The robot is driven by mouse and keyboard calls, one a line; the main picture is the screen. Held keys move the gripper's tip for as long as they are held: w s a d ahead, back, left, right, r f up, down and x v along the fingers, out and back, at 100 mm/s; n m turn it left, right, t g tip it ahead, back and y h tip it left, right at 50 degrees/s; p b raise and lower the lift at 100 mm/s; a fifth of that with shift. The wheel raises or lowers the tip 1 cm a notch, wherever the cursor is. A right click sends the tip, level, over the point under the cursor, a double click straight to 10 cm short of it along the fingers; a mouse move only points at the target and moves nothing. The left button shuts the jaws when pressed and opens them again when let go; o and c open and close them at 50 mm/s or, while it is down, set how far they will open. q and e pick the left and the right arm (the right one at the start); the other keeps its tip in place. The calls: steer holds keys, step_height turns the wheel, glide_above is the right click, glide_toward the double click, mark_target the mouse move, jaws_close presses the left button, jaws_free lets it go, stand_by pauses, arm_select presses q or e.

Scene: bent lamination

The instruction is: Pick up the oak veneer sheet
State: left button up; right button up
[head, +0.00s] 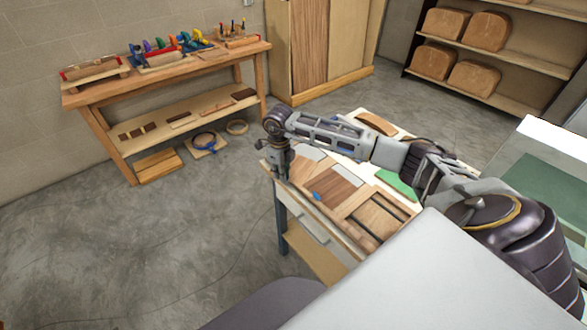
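Several flat sheets lie on the work table (352,240) in the middle of the view. One is a reddish-brown wood-grain sheet (338,187). A lighter brown wood piece (378,217) with dark strips lies to its right, nearer the front. I cannot tell for sure which piece is the oak veneer sheet. My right arm reaches across the table from the right. My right gripper (276,165) hangs downward at the table's left corner, left of the sheets. Its fingers are too small and dark to read. My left gripper is not in view.
Grey pieces, a green piece (396,184) and a curved wooden piece (376,123) also lie on the table. A wooden bench (100,98) with clamps stands at the back left. Shelves (510,55) hold curved wooden forms at the back right. The floor at left is clear.

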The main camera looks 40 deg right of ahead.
steer(key=shift+r, duration=0.15)
jaws_close()
step_height(320, 180, up, 10)
steer(key=b, duration=0.1)
stand_by(0.5)
stand_by(0.5)
